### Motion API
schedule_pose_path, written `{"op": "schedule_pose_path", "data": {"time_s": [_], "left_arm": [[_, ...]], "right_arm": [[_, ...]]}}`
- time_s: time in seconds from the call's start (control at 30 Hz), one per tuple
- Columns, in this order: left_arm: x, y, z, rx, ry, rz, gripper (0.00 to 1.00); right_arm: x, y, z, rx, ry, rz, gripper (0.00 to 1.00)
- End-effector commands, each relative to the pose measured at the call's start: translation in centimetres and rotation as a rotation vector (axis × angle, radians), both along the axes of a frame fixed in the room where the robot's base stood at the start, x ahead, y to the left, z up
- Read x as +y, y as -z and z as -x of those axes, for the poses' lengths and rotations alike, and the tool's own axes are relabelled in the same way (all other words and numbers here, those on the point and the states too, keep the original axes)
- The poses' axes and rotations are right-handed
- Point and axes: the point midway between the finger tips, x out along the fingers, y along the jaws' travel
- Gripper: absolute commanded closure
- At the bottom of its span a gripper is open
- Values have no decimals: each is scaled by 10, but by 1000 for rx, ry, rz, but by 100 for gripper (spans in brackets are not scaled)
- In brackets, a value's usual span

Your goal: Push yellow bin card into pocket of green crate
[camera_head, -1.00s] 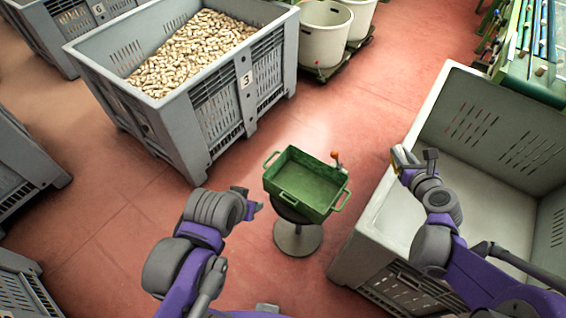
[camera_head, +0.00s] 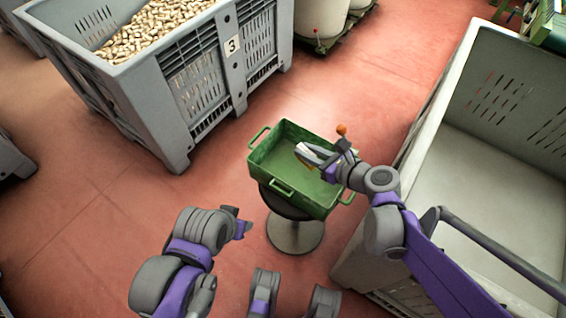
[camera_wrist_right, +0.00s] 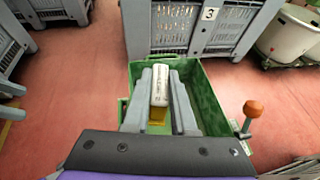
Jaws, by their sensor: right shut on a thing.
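The green crate (camera_head: 263,157) sits on a round dark stand, open at the top, with handles on its sides. My right gripper (camera_head: 305,155) reaches over the crate from the right. The crate's pocket cannot be made out. My left gripper (camera_head: 240,221) is left of the stand, apart from the crate; its opening is unclear.
An orange-knobbed lever (camera_head: 341,130) stands at the crate's far right corner. An empty pale bin (camera_head: 470,170) stands at the right. Red floor (camera_head: 110,215) is clear on the left.

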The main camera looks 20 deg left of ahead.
Motion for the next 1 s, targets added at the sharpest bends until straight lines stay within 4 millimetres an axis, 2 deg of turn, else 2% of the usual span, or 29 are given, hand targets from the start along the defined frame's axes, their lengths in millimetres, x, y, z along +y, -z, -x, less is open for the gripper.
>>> {"op": "schedule_pose_path", "data": {"time_s": [0.03,0.1,0.23,0.57,1.0], "left_arm": [[0,4,0,1,0,0,50],[0,6,-1,2,0,0,50],[0,8,-1,3,0,0,50],[0,18,-1,6,0,0,50],[0,51,-5,17,0,0,50]], "right_arm": [[17,2,13,-3,-61,-5,100],[34,1,27,-7,-125,-9,100],[50,1,43,-12,-196,-14,100],[54,12,47,-13,-214,-14,100],[54,50,46,-13,-213,-15,100]]}}
